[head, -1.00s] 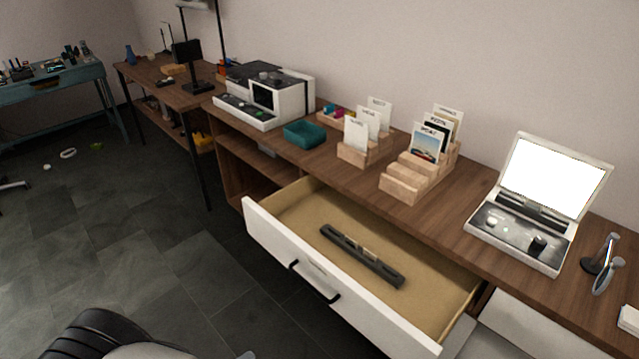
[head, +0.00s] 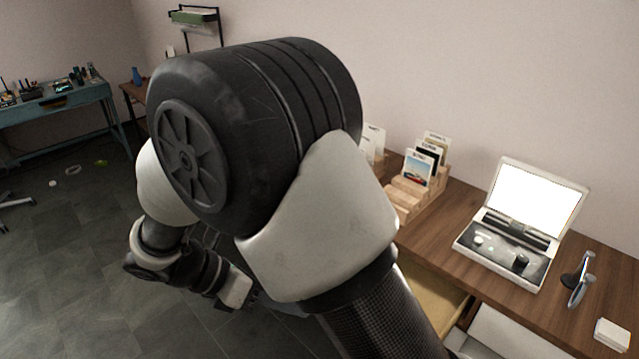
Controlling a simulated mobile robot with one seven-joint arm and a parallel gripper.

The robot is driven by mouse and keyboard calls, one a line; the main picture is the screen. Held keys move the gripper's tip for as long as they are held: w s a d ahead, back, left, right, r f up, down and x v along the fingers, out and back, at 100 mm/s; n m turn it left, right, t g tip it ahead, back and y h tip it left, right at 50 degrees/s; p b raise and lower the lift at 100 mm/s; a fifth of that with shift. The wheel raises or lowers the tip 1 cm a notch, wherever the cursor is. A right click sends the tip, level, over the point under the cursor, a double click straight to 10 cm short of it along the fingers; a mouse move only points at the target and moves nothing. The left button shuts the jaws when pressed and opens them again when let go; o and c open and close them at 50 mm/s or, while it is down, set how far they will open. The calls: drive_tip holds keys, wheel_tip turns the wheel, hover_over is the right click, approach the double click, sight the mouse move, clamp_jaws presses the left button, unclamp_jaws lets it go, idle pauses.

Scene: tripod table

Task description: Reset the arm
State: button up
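My arm fills the middle of the head view, folded, with its large black and white elbow close to the camera. The far end of the arm, with what looks like my gripper (head: 238,290), is low and left of the elbow, partly covered by the arm. Its fingers cannot be made out, so I cannot tell whether it is open or shut. No held thing is visible.
The wooden desk (head: 555,300) runs along the wall, with an open drawer (head: 432,300) mostly hidden behind my arm. On the desk stand a wooden card rack (head: 408,195), an open case with a bright screen (head: 500,255) and a small stand (head: 577,280).

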drive_tip(key=s+d+r+m+t+y+p, duration=0.1)
drive_tip(key=s+d+r+m+y+p, duration=0.1)
drive_tip(key=d+r+m, duration=0.4)
drive_tip(key=s+d+r+m+t+y+p, duration=0.1)
drive_tip(key=s+d+r+m+y+p, duration=0.1)
drive_tip(key=d+r+m+y+p, duration=0.2)
drive_tip(key=s+d+r+m+t+y+p, duration=0.1)
drive_tip(key=s+d+r+m+y+p, duration=0.1)
drive_tip(key=d+r+m, duration=0.7)
wheel_tip(320, 180, up, 10)
drive_tip(key=m+y+p, duration=0.1)
drive_tip(key=m, duration=0.7)
drive_tip(key=shift+s+d+r+m+t+p, duration=0.15)
drive_tip(key=shift+s+d+m+t+p, duration=0.15)
drive_tip(key=shift+s+d+t+p, duration=0.1)
